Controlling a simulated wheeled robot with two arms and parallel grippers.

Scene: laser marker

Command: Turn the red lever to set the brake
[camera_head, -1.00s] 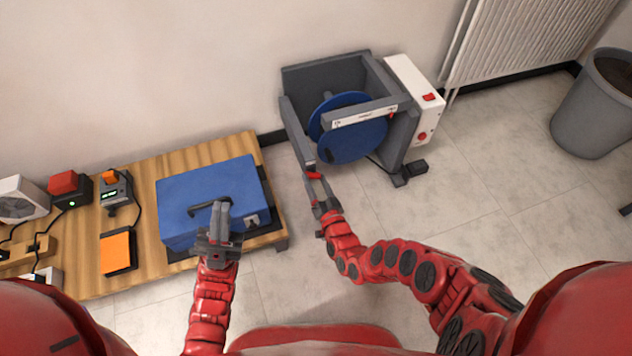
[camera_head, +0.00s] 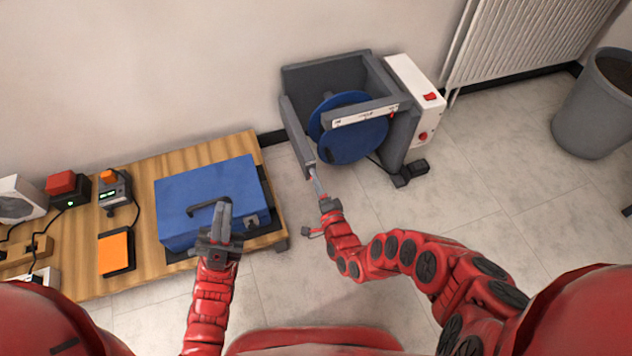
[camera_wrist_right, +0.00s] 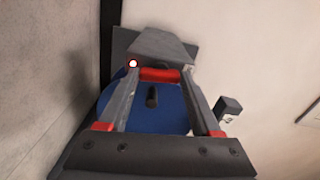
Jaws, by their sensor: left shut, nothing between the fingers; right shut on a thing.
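The red lever (camera_wrist_right: 160,75) shows in the right wrist view as a short red bar between the fingertips of my right gripper (camera_wrist_right: 161,82), which is shut on it. In the head view my right gripper (camera_head: 317,184) is at the front left corner of the grey reel stand (camera_head: 296,132), its fingers pointing up towards it. The lever is hardly visible there. A blue reel (camera_head: 357,142) sits in the stand. My left gripper (camera_head: 222,218) is shut and empty above the blue case (camera_head: 180,200), by its black handle.
A white box with red switches (camera_head: 415,90) is on the stand's right side. The wooden bench (camera_head: 150,262) on the left carries several small devices and an orange pad (camera_head: 115,253). A grey bin (camera_head: 592,115) stands far right.

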